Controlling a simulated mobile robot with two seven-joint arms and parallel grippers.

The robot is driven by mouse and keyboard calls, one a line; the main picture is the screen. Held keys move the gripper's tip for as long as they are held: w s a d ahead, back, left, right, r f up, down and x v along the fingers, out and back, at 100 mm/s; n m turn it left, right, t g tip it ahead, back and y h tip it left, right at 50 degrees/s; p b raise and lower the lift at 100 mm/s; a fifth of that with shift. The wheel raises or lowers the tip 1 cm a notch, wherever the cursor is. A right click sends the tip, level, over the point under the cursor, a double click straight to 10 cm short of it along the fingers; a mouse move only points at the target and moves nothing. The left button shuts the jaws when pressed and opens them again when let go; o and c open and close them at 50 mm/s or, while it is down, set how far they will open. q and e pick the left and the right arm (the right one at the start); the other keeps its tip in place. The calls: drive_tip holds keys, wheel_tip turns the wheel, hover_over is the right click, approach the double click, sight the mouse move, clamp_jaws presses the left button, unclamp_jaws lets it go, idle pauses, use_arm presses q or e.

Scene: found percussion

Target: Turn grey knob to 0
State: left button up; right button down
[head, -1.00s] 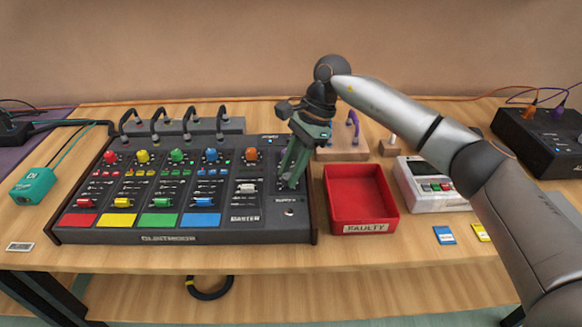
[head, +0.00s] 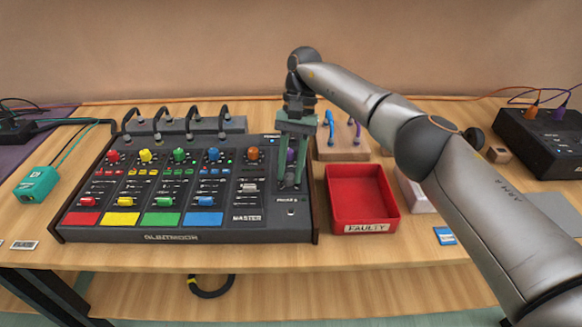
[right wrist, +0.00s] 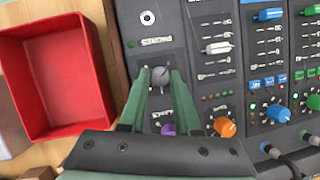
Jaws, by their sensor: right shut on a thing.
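The grey knob (right wrist: 160,76) sits on the mixer's phones section and shows between the two green fingertips in the right wrist view. My right gripper (right wrist: 159,80) is shut on it, with a finger on either side. In the head view my right gripper (head: 289,186) points down at the right end of the black mixer (head: 262,222), and its fingers mostly hide the knob. The knob's pointer and its scale are too small to read. My left gripper is not in view.
A purple knob (right wrist: 168,129) and an orange knob (right wrist: 225,127) are close to my fingers. A white fader (right wrist: 217,48) lies beside them. The red tray (head: 361,196) labelled FAULTY stands just right of the mixer. Short patch cables rise behind the mixer.

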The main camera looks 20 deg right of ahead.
drive_tip(key=shift+n, duration=0.4)
drive_tip(key=c, duration=0.6)
unclamp_jaws()
drive_tip(key=shift+r, duration=0.1)
